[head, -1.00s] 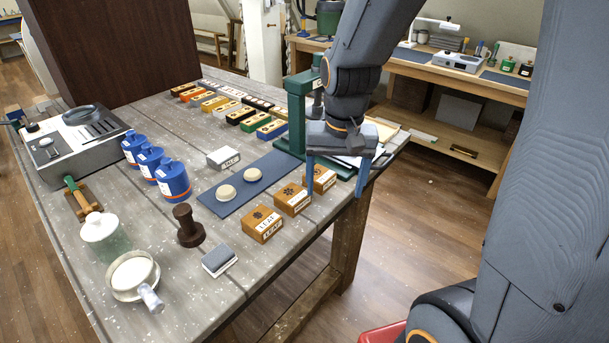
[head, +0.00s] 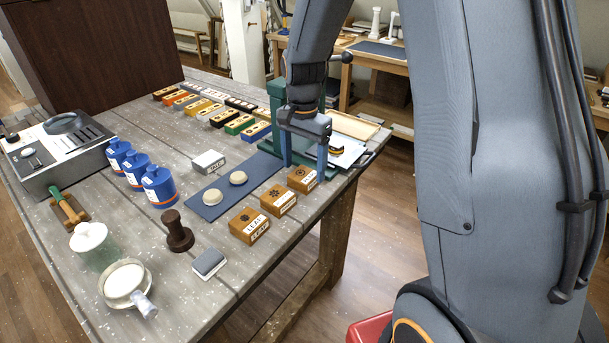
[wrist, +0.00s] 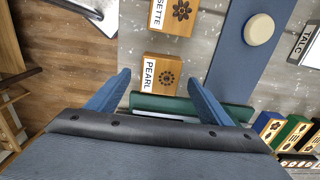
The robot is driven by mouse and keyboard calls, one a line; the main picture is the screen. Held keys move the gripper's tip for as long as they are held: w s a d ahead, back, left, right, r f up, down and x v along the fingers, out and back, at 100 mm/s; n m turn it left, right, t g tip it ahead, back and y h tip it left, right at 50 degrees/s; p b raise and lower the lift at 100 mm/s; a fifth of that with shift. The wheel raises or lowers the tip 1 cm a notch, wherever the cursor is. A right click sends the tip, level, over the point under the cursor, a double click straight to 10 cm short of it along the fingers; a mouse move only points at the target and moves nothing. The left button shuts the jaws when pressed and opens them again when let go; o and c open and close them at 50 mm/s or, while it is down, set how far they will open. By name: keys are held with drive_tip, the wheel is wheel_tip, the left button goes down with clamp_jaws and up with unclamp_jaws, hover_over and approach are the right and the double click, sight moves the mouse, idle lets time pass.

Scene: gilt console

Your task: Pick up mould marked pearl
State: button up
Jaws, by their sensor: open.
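The mould marked PEARL (wrist: 162,72) is a small wooden block with a white label and a dark flower-like mark. In the head view the pearl mould (head: 302,180) is the farthest of a row of three, near the table's right edge. My gripper (head: 304,168) is open above and just beyond it, pointing down. In the wrist view the open fingertips (wrist: 158,74) appear on either side of the pearl mould, with nothing held. The exact height gap is hard to tell.
A mould labelled "...SETTE" (wrist: 176,16) sits beside it, then a LEAF mould (head: 249,226). A green press (head: 275,120) stands close behind my gripper. A blue mat (head: 212,196) with two pale discs and a TALC block (head: 208,161) lie to the left.

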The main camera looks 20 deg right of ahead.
drive_tip(key=shift+f, duration=0.95)
drive_tip(key=c, duration=1.1)
